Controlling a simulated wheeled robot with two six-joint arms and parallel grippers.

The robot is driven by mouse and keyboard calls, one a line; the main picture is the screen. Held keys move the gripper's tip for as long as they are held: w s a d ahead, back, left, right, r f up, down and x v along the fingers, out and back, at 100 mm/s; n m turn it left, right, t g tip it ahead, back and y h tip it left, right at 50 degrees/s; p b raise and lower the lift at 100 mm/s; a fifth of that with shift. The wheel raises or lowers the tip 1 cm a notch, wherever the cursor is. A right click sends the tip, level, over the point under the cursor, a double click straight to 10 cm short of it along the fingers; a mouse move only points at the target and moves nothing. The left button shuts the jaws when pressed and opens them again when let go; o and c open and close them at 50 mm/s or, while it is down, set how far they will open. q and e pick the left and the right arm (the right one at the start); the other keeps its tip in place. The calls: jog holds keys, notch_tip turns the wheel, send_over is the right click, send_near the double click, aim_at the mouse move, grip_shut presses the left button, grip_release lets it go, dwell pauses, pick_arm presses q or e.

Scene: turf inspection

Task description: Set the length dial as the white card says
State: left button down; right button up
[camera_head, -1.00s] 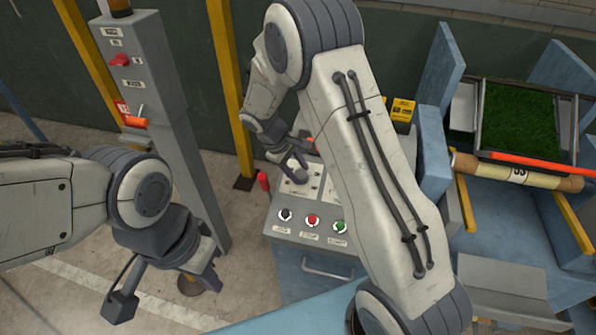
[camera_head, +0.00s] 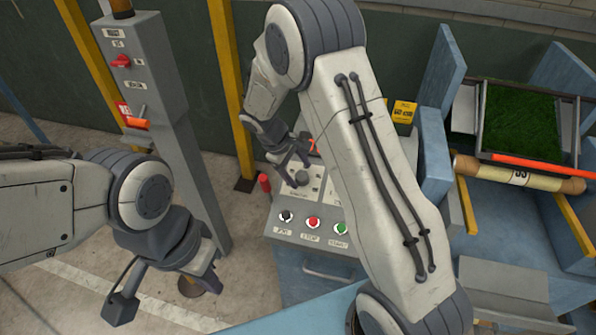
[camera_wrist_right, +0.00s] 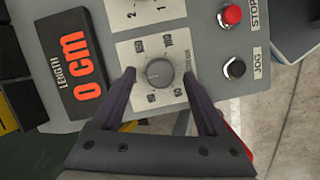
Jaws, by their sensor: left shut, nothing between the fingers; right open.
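The length dial (camera_wrist_right: 159,73) is a round grey knob on a pale plate with number marks around it, too small to read surely. It also shows in the head view (camera_head: 302,177). A black display (camera_wrist_right: 84,66) labelled LENGTH reads 0 cm in red. My right gripper (camera_wrist_right: 160,74) is open, with its fingertips on either side of the dial in the wrist picture; contact cannot be told. In the head view it hangs over the console's back part. My left gripper (camera_head: 207,278) is shut and empty, left of the console. No readable white card shows.
The console (camera_head: 312,258) has black, red and green buttons on its front. A grey post (camera_head: 165,130) with a red switch and orange lever stands at left. A turf tray (camera_head: 484,120) and a pale roll (camera_head: 515,172) lie at right on a blue frame.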

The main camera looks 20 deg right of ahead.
jog(key=b+v, duration=0.2)
jog(key=v, duration=0.8)
jog(key=shift+a+r, duration=0.15)
